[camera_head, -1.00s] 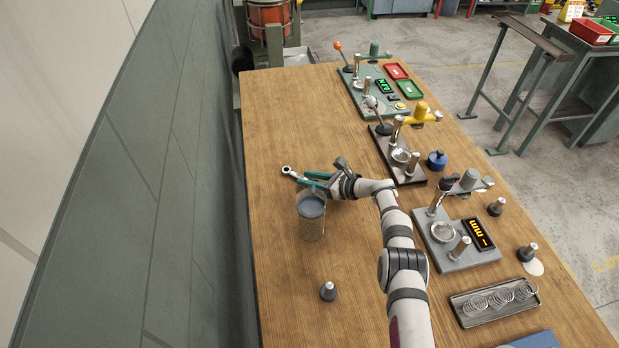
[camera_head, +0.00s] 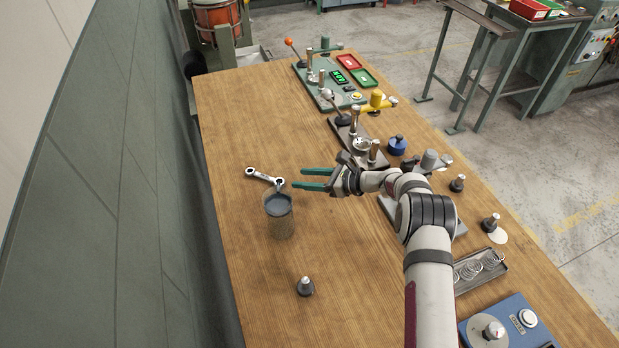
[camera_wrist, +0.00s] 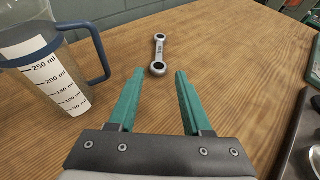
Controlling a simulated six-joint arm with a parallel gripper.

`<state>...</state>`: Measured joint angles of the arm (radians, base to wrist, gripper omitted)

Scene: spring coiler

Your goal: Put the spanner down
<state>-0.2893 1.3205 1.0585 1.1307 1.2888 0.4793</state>
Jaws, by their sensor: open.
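The spanner (camera_head: 264,177) is a short silver double-ring wrench. It lies flat on the wooden bench, just behind the measuring jug. In the wrist view the spanner (camera_wrist: 159,55) lies ahead of my fingertips, roughly in line with the gap between them. My gripper (camera_head: 303,179) has green fingers and is to the right of the spanner in the head view. In the wrist view my gripper (camera_wrist: 159,72) is open and empty, with its fingers apart and clear of the spanner.
A measuring jug (camera_head: 281,222) with a blue handle stands left of my fingers; it is close in the wrist view (camera_wrist: 62,75). Coiling stations, including a green one (camera_head: 330,82), line the right side. A small dark weight (camera_head: 305,287) stands in front. The bench's left half is mostly clear.

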